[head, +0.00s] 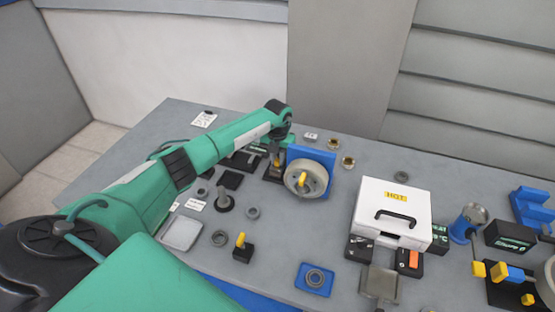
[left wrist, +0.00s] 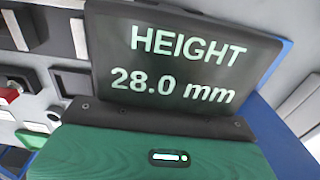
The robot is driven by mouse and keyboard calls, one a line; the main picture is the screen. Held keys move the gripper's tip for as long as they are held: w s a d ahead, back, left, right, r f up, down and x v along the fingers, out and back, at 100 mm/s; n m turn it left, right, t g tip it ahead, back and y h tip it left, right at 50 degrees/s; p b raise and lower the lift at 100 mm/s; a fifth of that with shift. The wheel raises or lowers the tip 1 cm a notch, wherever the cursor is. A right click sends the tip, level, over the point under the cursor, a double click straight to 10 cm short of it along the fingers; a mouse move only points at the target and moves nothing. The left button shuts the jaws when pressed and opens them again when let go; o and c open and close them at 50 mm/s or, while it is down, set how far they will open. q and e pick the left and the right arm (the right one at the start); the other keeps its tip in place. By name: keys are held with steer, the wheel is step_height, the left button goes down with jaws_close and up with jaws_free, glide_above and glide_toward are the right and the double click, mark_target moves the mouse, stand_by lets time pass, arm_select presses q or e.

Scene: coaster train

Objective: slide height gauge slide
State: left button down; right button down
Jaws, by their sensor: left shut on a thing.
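The height gauge stands at the back of the table, left of the centre of the head view. Its dark base (head: 272,174) shows below my left gripper (head: 278,160), which is at the gauge's upright part. My left gripper is shut on the gauge slide; the wrist and fingers mostly hide the slide. In the left wrist view the gauge's dark display (left wrist: 190,60) reads "HEIGHT 28.0 mm", just beyond the green gripper body. The fingertips do not show there. My right gripper is not in view.
A blue block with a grey wheel and yellow knob (head: 306,180) stands close to the right of the gauge. A white box marked HOT (head: 392,212) stands further right. Small dark parts and rings lie in front.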

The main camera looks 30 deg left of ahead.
mark_target(277, 160)
arm_select(q)
step_height(277, 160, up, 4)
steer(key=shift+f+p, duration=0.1)
steer(key=shift+p, duration=0.35)
steer(key=shift+w+f, duration=0.1)
steer(key=c, duration=1.3)
jaws_free()
steer(key=shift+r+b, duration=0.3)
steer(key=shift+r, duration=0.1)
step_height(277, 160, up, 13)
steer(key=b, duration=0.4)
steer(key=shift+r, duration=0.1)
